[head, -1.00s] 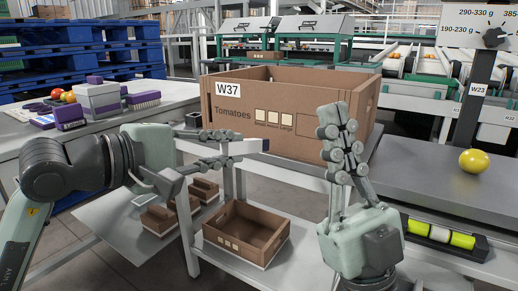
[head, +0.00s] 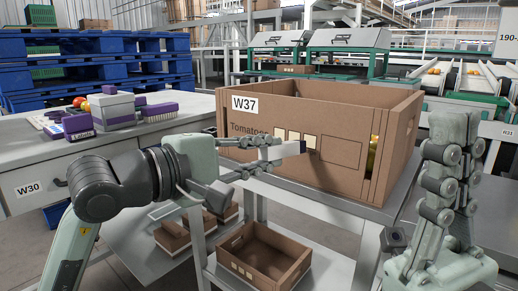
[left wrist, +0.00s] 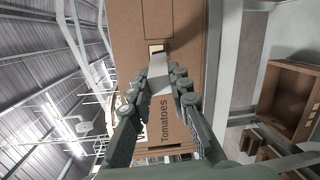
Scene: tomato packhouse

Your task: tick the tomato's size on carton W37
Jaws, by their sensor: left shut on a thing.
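Carton W37 (head: 340,165) is a brown open box lettered "Tomatoes", with a row of pale size boxes (head: 283,134) on its front. My left gripper (head: 270,156) is shut on a white marker (head: 290,150), whose dark tip points right, close to the rightmost size box. Whether the tip touches the carton is unclear. In the left wrist view the marker (left wrist: 159,68) reaches from between the fingers to the carton face (left wrist: 180,30); a pale size box shows at its tip. My right gripper (head: 452,150) stands upright, empty, right of the carton; its finger opening is unclear.
A small brown carton (head: 262,255) sits on the low shelf below, with more small cartons to its left. A bench marked W30 (head: 60,165) at left holds purple-and-white boxes (head: 110,108). Blue pallets (head: 95,65) stand behind. A yellow patch (head: 373,155) shows at the carton's right corner.

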